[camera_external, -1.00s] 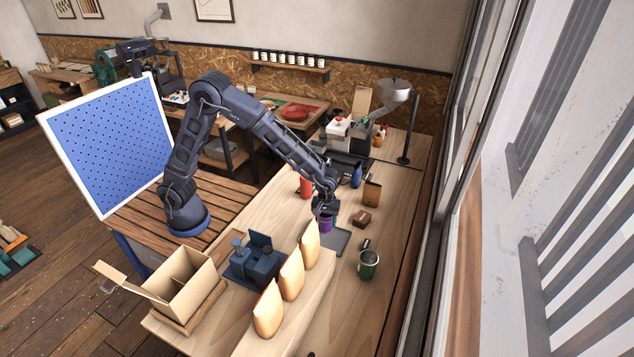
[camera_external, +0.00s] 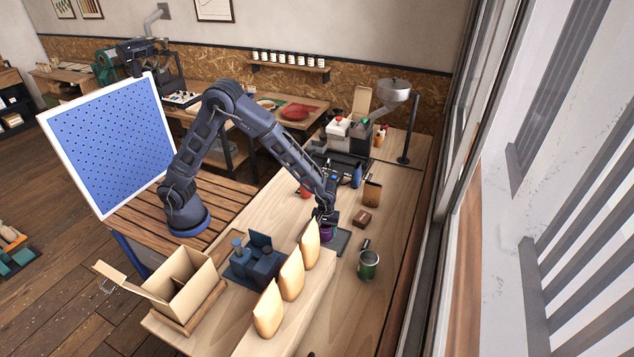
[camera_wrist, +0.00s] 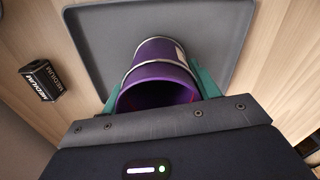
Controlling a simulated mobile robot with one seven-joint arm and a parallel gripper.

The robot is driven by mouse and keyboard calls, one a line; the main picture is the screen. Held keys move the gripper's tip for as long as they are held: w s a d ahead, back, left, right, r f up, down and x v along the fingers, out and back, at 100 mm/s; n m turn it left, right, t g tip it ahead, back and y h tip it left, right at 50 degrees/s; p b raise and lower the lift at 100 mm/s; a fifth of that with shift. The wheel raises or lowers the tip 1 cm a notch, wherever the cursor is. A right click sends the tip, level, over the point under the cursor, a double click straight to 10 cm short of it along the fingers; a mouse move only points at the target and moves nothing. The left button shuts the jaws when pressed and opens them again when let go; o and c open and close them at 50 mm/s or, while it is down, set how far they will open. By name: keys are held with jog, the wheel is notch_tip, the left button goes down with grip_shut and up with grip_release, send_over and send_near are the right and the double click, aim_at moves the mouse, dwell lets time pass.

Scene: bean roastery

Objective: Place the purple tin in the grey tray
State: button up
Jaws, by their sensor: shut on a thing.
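The purple tin (camera_external: 326,234) is held in my gripper (camera_external: 327,222), low at the grey tray (camera_external: 342,240). In the wrist view the tin (camera_wrist: 160,79) is gripped between two teal fingers (camera_wrist: 159,95), with its open end towards the camera. The tin is seen over the grey tray (camera_wrist: 100,27), whose raised rim surrounds it in that view. I cannot tell whether the tin's far end touches the tray floor.
A green tin (camera_external: 368,266) and several tan bags (camera_external: 291,276) stand nearby. Clear table lies right of the tray.

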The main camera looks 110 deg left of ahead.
jog(key=o, duration=1)
notch_tip(320, 180, up, 12)
jog(key=s+d+r+m+t, duration=0.1)
jog(key=s+d+r+m, duration=0.45)
jog(key=s+r, duration=0.35)
jog(key=s+d+r+m+t, duration=0.1)
jog(key=s+d+r+m, duration=0.35)
jog(key=s+r, duration=0.4)
jog(key=s+d+m+t, duration=0.1)
jog(key=s+d+m, duration=0.1)
jog(key=s, duration=0.5)
jog(key=s+d+r+m, duration=0.1)
jog(key=s+m, duration=0.3)
jog(key=s, duration=0.4)
jog(key=s+d+m+t, duration=0.1)
jog(key=s+d+m, duration=0.3)
jog(key=s, duration=0.3)
jog(key=shift+s+r+t, duration=0.15)
jog(key=shift+s+t, duration=0.15)
jog(key=shift+d, duration=0.1)
